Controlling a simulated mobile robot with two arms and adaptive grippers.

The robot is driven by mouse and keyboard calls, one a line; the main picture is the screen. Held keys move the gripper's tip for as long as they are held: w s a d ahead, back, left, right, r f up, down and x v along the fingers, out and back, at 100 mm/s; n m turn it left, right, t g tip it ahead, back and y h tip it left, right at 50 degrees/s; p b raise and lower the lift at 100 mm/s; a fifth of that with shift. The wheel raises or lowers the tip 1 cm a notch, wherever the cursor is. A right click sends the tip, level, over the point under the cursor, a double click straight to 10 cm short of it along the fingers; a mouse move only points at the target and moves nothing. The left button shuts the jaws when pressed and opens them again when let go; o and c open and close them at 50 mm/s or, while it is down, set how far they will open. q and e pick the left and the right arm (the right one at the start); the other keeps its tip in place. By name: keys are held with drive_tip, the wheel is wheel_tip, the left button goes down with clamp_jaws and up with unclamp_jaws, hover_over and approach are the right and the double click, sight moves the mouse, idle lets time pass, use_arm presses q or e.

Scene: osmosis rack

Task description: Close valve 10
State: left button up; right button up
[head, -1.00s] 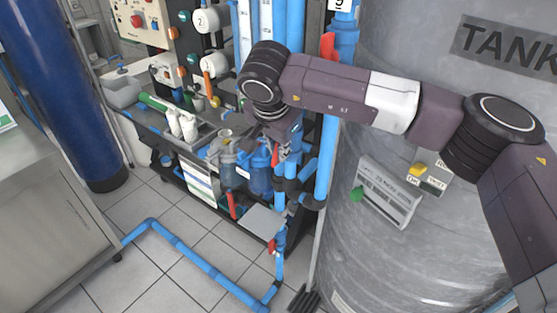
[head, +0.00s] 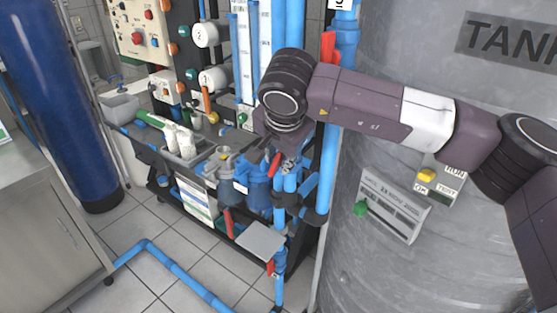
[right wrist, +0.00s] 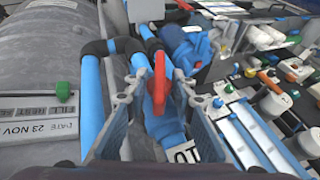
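In the right wrist view a red valve handle (right wrist: 159,82) on a blue pipe fitting stands between the two fingers of my right gripper (right wrist: 158,88). The fingers are apart, one on each side of the handle, and I see no clear contact. A white label (right wrist: 187,153) beside the fitting is partly hidden and seems to show "10". In the head view a red handle (head: 274,163) shows just under my right wrist, by the vertical blue pipes. My right gripper (head: 268,152) is mostly hidden there by the wrist. My left gripper is out of view.
Another red handle (head: 328,46) sits higher on a blue pipe, under a cut-off label. A grey tank (head: 440,120) stands close on the right. More red handles (head: 229,222) and a small grey plate (head: 260,240) are lower down. Tiled floor at lower left has a blue pipe (head: 175,268).

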drive_tip(key=shift+r, duration=0.1)
drive_tip(key=v, duration=1.1)
drive_tip(key=shift+s+r, duration=0.2)
drive_tip(key=shift+r, duration=0.15)
